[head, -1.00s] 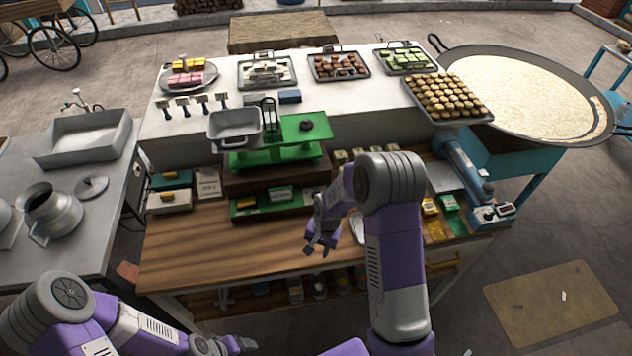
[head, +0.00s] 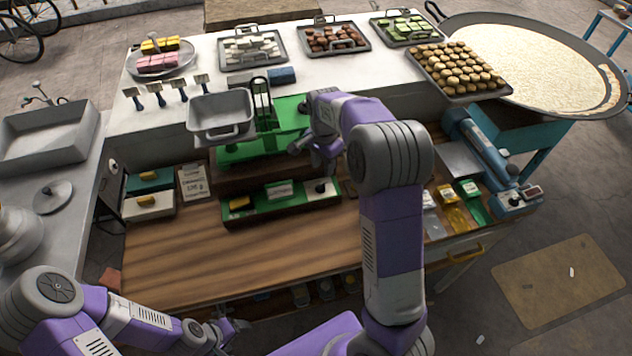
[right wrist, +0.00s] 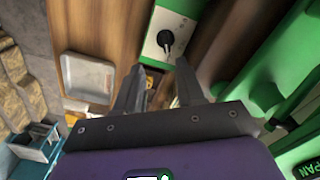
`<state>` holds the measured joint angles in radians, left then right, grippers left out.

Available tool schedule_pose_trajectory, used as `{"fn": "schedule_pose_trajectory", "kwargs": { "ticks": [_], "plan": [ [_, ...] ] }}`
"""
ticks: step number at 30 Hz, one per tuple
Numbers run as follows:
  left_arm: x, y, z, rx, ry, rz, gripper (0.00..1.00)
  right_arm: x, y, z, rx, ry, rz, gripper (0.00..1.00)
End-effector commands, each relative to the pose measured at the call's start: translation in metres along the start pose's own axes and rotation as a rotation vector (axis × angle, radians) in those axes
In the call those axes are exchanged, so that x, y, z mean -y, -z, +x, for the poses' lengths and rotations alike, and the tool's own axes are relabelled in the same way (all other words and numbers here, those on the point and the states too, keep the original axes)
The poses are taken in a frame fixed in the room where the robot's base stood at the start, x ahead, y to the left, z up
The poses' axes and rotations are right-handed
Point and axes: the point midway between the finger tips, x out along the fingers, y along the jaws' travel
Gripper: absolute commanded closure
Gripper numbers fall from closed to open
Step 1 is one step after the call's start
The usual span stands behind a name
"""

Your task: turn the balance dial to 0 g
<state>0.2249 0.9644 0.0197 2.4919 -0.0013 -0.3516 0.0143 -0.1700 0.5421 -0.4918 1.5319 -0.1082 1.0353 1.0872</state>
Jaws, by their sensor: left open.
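The green balance (head: 240,150) stands on a dark wooden step, with a grey metal pan (head: 220,115) on its left side. A green panel (head: 265,209) lies below it on the counter, with a black dial knob (head: 320,186) at its right end. In the right wrist view the knob (right wrist: 166,40) sits on a pale plate, ahead of my fingertips and apart from them. My right gripper (head: 318,162) is open and empty just above the knob's end of the panel; its spread fingers (right wrist: 160,78) show in the wrist view. My left gripper (head: 232,330) is open near the counter's front edge.
Trays of sweets and a tray of brown balls (head: 460,68) stand on the white back ledge. A blue device (head: 490,165) is at the right. A small card (head: 193,182) and boxes stand left of the panel. The wooden counter (head: 190,250) is bare in front.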

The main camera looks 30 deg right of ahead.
Motion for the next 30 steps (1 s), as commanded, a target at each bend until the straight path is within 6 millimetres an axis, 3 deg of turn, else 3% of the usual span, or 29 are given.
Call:
{"fn": "schedule_pose_trajectory", "kwargs": {
  "ticks": [3, 8, 19, 30],
  "plan": [
    [0.005, 0.001, 0.013, -0.001, 0.000, 0.000, 0.24, 0.000, 0.000, 0.015, 0.000, 0.000, -0.001, 0.62],
    [0.005, 0.001, 0.015, -0.002, 0.000, 0.000, 0.24, 0.000, 0.000, 0.027, 0.001, -0.003, -0.001, 0.62],
    [0.006, 0.002, 0.018, -0.002, 0.000, 0.000, 0.24, 0.000, -0.001, 0.081, 0.001, -0.003, -0.002, 0.62],
    [0.007, 0.002, 0.018, -0.002, 0.000, 0.000, 0.24, 0.000, 0.000, 0.090, 0.000, 0.000, -0.002, 0.62]
  ]
}}
